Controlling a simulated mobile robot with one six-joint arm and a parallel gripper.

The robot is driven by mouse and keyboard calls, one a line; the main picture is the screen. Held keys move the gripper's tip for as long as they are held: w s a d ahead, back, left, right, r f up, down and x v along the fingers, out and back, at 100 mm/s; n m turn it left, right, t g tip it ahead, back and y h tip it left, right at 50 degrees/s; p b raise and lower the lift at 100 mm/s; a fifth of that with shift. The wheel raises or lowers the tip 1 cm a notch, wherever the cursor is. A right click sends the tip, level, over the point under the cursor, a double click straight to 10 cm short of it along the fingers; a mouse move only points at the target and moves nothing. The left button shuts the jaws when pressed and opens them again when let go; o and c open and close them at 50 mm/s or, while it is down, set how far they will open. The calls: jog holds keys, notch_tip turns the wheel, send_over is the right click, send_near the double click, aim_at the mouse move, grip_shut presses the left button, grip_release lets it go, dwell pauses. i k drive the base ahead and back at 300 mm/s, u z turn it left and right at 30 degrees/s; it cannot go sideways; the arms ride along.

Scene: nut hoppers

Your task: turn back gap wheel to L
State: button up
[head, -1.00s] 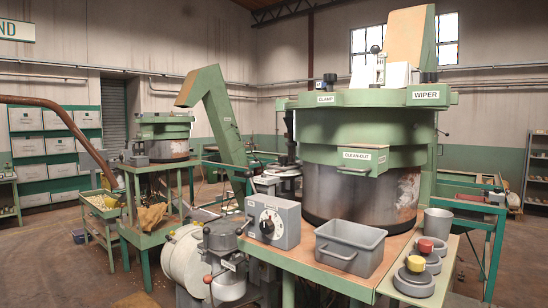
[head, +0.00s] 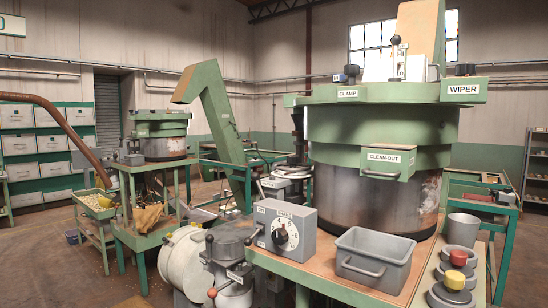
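The big green hopper (head: 380,130) stands on the bench at centre right, with labels CLAMP, WIPER and CLEAN-OUT. On its top is a small upright plate (head: 400,63) with marks that seem to read HI at its upper end, and a dark ball knob (head: 396,40) above it. My gripper is not in view.
A grey control box (head: 285,232) with a black dial and a grey bin (head: 373,262) stand on the bench front. A smaller hopper (head: 160,135) stands at left. Some floor (head: 60,275) is clear at lower left.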

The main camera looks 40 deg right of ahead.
aim_at(292, 166)
jog(key=u, duration=0.45)
jog(key=i, duration=0.75)
jog(key=u, duration=0.35)
jog(key=i, duration=1.55)
jog(key=z, duration=0.45)
jog(key=i, duration=0.7)
jog(key=z, duration=0.95)
jog(key=i, duration=0.8)
jog(key=z, duration=0.45)
